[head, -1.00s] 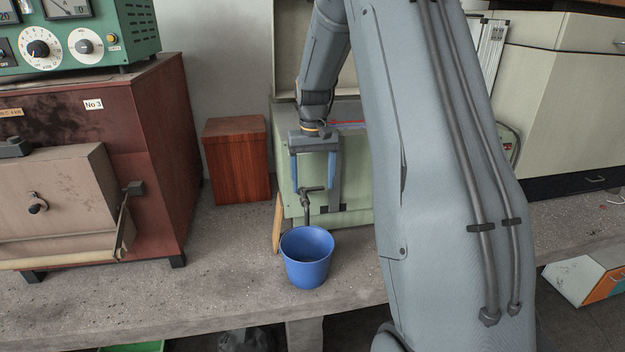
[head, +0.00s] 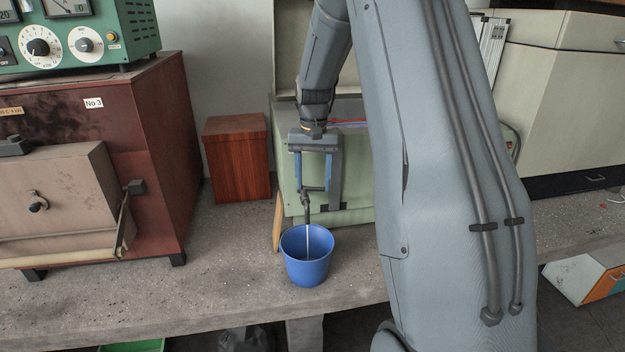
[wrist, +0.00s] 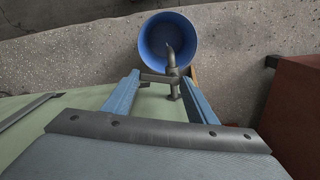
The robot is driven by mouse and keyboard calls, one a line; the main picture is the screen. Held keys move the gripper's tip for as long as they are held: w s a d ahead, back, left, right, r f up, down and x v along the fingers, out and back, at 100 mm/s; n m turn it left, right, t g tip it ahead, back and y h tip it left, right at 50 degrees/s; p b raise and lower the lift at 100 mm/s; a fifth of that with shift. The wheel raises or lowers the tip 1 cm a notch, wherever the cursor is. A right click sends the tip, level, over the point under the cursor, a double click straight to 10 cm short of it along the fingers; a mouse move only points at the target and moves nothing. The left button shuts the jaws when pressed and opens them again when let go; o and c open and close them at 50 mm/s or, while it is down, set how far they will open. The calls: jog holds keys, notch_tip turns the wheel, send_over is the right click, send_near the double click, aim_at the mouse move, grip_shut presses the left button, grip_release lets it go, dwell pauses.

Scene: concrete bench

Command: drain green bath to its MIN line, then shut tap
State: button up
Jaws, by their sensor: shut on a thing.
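The green bath (head: 345,216) stands on the bench behind my arm, and part of it is hidden by the arm. Its dark tap (head: 307,200) sticks out at the front, and a thin stream of water (head: 308,240) falls from it. A blue bucket (head: 305,272) stands under the spout and catches the stream. My gripper (head: 313,187) points down at the tap and is shut on the tap's handle, which lies crosswise between the blue fingers. In the wrist view the tap handle (wrist: 158,78) spans between the fingers above the bucket (wrist: 150,55). The MIN line and water level cannot be seen.
A reddish wooden box (head: 237,165) stands left of the bath. A brown furnace (head: 100,160) with a green instrument on top fills the left. The bench's front edge runs just before the bucket. Bare bench (head: 215,270) lies left of the bucket.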

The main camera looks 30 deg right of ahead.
jog(key=m, duration=0.4)
jog(key=shift+s+a+m, duration=0.3)
jog(key=shift+a, duration=0.05)
dwell(0.4)
jog(key=o, duration=1)
jog(key=shift+o, duration=0.2)
jog(key=shift+r, duration=0.15)
notch_tip(320, 180, up, 8)
jog(key=b, duration=0.2)
jog(key=shift+f, duration=0.2)
